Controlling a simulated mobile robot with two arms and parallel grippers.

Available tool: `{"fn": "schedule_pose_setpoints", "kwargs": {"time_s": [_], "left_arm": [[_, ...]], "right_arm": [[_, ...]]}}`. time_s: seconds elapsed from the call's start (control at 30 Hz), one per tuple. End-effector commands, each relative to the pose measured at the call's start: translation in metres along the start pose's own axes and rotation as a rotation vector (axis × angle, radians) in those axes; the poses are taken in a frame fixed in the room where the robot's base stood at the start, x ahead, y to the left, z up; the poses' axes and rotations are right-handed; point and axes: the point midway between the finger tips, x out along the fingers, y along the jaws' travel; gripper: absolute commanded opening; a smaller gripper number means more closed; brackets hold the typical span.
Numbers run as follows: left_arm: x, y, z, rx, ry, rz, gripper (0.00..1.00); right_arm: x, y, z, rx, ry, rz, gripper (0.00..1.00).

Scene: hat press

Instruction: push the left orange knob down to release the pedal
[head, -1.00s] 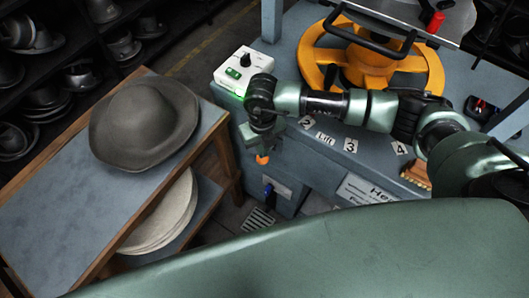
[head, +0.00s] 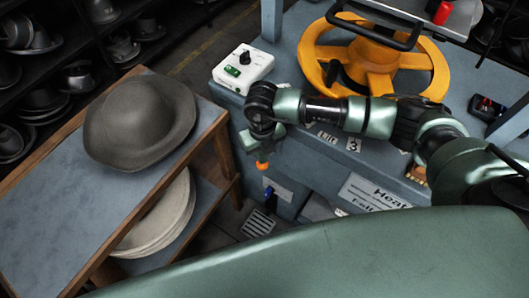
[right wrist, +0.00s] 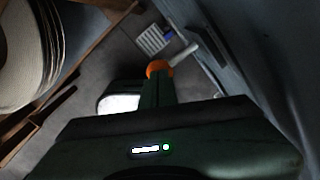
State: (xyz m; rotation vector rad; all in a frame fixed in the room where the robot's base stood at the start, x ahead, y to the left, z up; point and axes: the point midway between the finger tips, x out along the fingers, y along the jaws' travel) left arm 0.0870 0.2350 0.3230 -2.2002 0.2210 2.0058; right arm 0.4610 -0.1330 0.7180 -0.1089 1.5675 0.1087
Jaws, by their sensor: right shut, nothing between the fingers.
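The orange knob (head: 262,165) shows low at the left front of the press, just below my right gripper (head: 257,151). In the right wrist view the orange knob (right wrist: 156,67) sits at the end of a pale rod. There the shut, empty fingertips of my right gripper (right wrist: 157,82) overlap its near side; I cannot tell whether they press on it. The pedal cannot be made out clearly. My left gripper is not in view.
The press table (head: 290,165) carries a white switch box (head: 243,67) and a yellow handwheel (head: 322,52). A wooden shelf (head: 55,180) at left holds a grey felt hat (head: 140,122) and pale hat brims (head: 155,225). A floor grate (head: 258,223) lies below the knob.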

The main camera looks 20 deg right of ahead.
Motion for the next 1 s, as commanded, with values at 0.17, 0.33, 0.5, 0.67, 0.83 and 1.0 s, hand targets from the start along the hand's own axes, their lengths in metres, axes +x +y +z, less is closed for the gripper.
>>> {"fn": "schedule_pose_setpoints", "kwargs": {"time_s": [0.17, 0.33, 0.5, 0.67, 0.83, 1.0], "left_arm": [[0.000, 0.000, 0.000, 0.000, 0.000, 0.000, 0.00], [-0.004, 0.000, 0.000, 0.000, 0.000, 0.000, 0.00], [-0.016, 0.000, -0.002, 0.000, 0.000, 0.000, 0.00], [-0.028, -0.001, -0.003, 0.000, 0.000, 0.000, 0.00], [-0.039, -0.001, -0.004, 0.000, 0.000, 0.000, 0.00], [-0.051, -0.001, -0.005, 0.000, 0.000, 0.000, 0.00]], "right_arm": [[0.001, 0.000, -0.001, -0.001, 0.003, 0.000, 0.00], [-0.004, 0.000, -0.001, -0.001, 0.003, 0.000, 0.00], [-0.020, 0.001, -0.001, -0.001, 0.002, 0.001, 0.00], [-0.037, 0.001, -0.001, -0.002, 0.001, 0.001, 0.00], [-0.054, 0.000, 0.000, -0.001, 0.000, 0.000, 0.00], [-0.071, 0.000, 0.000, -0.001, 0.000, 0.001, 0.00]]}}
